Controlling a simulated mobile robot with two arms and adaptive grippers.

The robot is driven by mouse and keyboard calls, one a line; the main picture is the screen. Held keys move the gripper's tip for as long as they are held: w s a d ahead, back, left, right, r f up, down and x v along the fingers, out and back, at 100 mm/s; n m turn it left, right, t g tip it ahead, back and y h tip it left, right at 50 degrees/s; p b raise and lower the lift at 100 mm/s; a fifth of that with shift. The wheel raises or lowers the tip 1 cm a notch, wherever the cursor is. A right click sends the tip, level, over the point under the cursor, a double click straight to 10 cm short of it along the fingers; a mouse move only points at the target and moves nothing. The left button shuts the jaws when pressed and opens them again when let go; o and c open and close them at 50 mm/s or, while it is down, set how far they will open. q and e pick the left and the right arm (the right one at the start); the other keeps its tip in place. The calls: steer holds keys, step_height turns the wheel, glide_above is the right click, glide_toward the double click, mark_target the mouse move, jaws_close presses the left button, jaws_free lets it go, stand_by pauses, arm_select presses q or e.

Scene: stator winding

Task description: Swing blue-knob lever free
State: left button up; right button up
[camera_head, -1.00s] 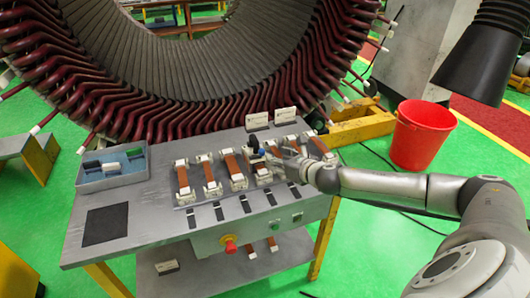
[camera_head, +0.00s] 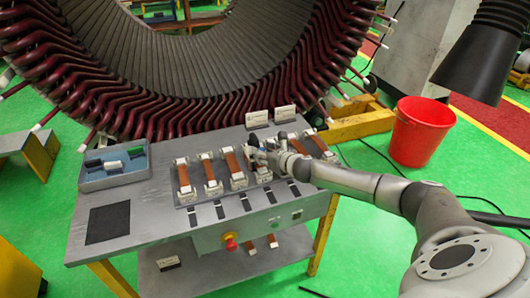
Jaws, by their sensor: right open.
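A row of brown coil bars with white end blocks lies on the grey workbench (camera_head: 150,215). A small dark blue knob (camera_head: 254,140) stands at the far end of the row, right of its middle. My right gripper (camera_head: 268,150) is open just right of the knob, over the far ends of the bars. It looks very close to the knob, but I cannot tell whether they touch. The gripper and wrist hide part of the lever and the bars beneath. My left gripper is not in view.
A blue-grey tray (camera_head: 83,182) with small blocks and a black pad (camera_head: 108,223) are at the bench's left. A red emergency button (camera_head: 230,242) is on the front. The large stator (camera_head: 190,100) stands behind; a red bucket (camera_head: 421,133) is at right.

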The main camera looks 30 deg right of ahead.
jaws_close()
